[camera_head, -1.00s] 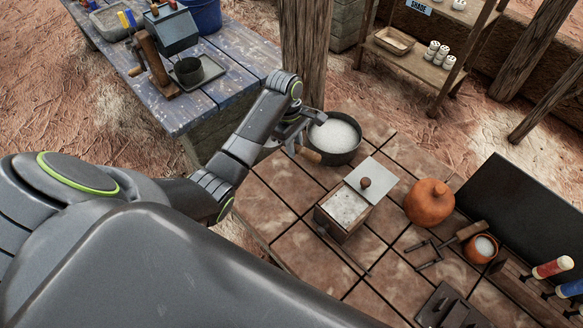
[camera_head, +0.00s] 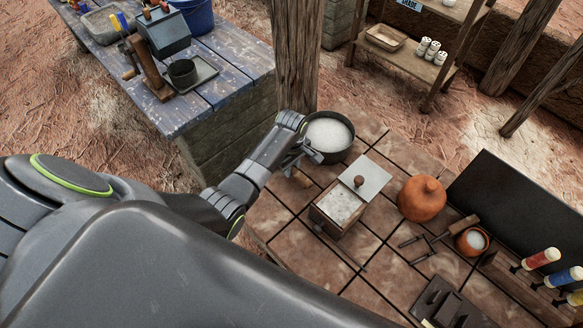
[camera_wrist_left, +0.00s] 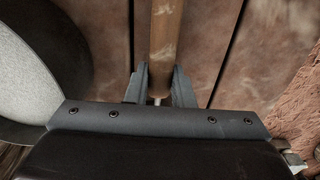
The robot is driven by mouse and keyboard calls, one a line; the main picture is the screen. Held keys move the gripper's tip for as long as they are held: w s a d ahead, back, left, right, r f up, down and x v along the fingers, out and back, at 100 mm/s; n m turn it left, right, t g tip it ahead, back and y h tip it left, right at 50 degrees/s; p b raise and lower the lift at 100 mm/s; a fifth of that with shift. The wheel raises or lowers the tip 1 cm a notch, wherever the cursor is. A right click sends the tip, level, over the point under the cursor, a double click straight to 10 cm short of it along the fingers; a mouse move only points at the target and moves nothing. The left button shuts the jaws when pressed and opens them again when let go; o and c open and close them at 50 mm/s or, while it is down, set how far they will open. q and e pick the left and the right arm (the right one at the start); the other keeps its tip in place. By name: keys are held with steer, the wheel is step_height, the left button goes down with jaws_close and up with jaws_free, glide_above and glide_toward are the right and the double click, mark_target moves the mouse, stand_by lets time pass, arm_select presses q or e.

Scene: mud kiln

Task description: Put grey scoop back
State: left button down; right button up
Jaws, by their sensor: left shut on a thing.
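My left gripper (camera_head: 293,165) is beside the near left side of a dark round pan (camera_head: 340,155) of white powder. It is shut on a light brown wooden handle (camera_head: 302,180). In the left wrist view, this handle (camera_wrist_left: 165,35) runs straight up from between the two fingers (camera_wrist_left: 160,82). A short metal shank shows at its lower end. The rest of the tool is hidden under the gripper, so I cannot tell whether it is the grey scoop. The pan also shows at the left edge of the wrist view (camera_wrist_left: 70,60). My right gripper is not in view.
A wooden post (camera_head: 298,60) rises behind the pan. A blue table (camera_head: 215,95) is at upper left.

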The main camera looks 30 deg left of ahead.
arm_select(q)
steer(key=shift+f, duration=0.55)
steer(key=c, duration=1.3)
jaws_free()
steer(key=shift+f, duration=0.1)
steer(key=shift+o, duration=0.2)
step_height(320, 180, up, 12)
